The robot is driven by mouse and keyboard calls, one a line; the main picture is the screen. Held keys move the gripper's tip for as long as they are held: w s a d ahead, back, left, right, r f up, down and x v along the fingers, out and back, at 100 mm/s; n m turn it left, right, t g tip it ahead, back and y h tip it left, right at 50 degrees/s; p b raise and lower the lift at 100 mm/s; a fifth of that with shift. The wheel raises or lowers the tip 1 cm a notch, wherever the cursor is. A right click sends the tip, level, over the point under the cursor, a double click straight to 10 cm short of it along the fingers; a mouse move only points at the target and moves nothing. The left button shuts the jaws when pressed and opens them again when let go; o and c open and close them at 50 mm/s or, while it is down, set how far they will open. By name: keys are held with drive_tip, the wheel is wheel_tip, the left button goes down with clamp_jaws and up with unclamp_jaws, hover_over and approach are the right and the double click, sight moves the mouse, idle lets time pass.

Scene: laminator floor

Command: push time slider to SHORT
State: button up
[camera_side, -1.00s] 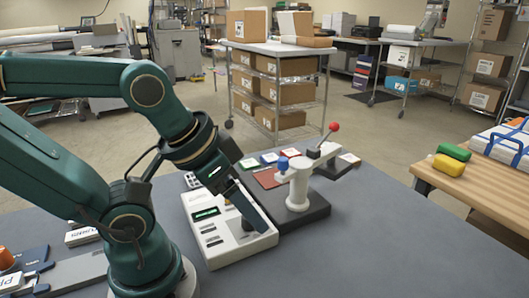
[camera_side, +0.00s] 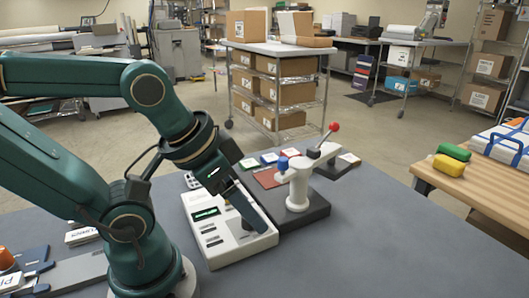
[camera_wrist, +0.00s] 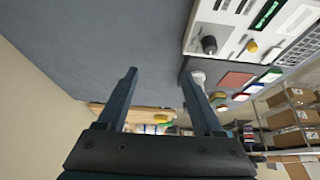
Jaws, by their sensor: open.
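The white control panel (camera_side: 226,246) lies on the grey table, with a green display (camera_side: 207,212) and several dark slots. In the wrist view the panel (camera_wrist: 228,18) is at the top right, with a black knob (camera_wrist: 209,44), a yellow knob (camera_wrist: 252,47) and thin slots beside them. I cannot read the labels, so I cannot tell which control is the time slider or where SHORT is. My gripper (camera_side: 264,228) reaches down over the panel's near right part and hides some of it. In the wrist view my gripper (camera_wrist: 160,73) is open with nothing between its fingers.
A white lever stand (camera_side: 299,190) with a red ball and a blue knob stands on a dark base right of the panel. Small coloured cards (camera_side: 269,158) lie behind it. A wooden bench (camera_side: 470,190) stands at the right. The table in front of the panel is clear.

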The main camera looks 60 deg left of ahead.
drive_tip(key=shift+c, duration=1)
drive_tip(key=w+a+f+n+g, duration=0.1)
drive_tip(key=a+n+g, duration=0.1)
drive_tip(key=a, duration=0.4)
drive_tip(key=w+a+f+n+g, duration=0.1)
drive_tip(key=a+f+n, duration=0.1)
drive_tip(key=a+n, duration=0.2)
drive_tip(key=w+a+f+n+g, duration=0.2)
drive_tip(key=a, duration=0.6)
drive_tip(key=shift+a+f+n+g, duration=0.1)
drive_tip(key=shift+a+n+g, duration=0.1)
drive_tip(key=shift+n+g, duration=0.15)
drive_tip(key=shift+s+a+f, duration=0.15)
drive_tip(key=shift+s+f, duration=0.05)
drive_tip(key=shift+f, duration=2.45)
clamp_jaws()
